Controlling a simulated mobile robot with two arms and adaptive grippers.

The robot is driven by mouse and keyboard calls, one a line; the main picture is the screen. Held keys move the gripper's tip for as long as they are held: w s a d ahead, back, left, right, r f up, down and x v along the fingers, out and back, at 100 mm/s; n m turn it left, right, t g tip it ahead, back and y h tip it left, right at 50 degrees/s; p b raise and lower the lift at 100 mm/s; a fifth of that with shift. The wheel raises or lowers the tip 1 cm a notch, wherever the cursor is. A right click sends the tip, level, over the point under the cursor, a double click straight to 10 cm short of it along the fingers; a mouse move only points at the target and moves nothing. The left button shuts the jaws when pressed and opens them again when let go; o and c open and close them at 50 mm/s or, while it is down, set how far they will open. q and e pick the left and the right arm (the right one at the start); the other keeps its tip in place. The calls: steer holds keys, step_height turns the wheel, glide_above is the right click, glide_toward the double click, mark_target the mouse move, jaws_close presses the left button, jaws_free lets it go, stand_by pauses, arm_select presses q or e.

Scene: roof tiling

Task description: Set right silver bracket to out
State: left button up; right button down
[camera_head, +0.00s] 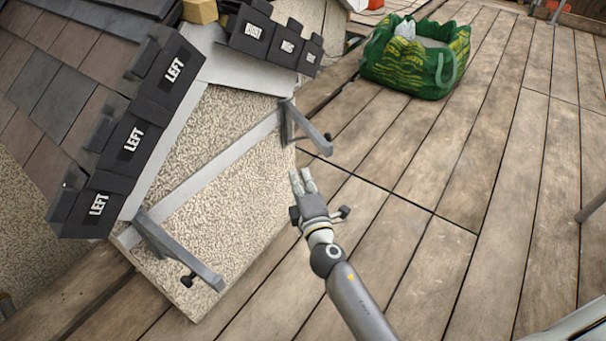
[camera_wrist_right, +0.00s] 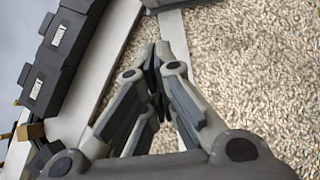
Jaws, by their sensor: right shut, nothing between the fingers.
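The right silver bracket (camera_head: 308,131) is fixed at the upper right end of a silver rail (camera_head: 215,165) on the pebbled gable wall. A second silver bracket (camera_head: 178,256) sits at the rail's lower left end and also sticks out. My right gripper (camera_head: 302,176) is below the right bracket, beside the wall and apart from the bracket. In the right wrist view its fingers (camera_wrist_right: 155,52) are together and empty, in front of the rail (camera_wrist_right: 174,38). My left gripper is not in view.
Dark tiles marked LEFT (camera_head: 131,140) line the roof edge, with more labelled tiles (camera_head: 272,42) beyond the ridge. A green bag (camera_head: 415,60) stands on the plank deck (camera_head: 430,165) at the back. The deck right of my gripper is mostly clear.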

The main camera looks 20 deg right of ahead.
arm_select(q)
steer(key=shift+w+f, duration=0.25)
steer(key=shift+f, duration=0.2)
arm_select(e)
steer(key=w+d, duration=0.4)
steer(key=w, duration=0.4)
steer(key=shift+d, duration=0.1)
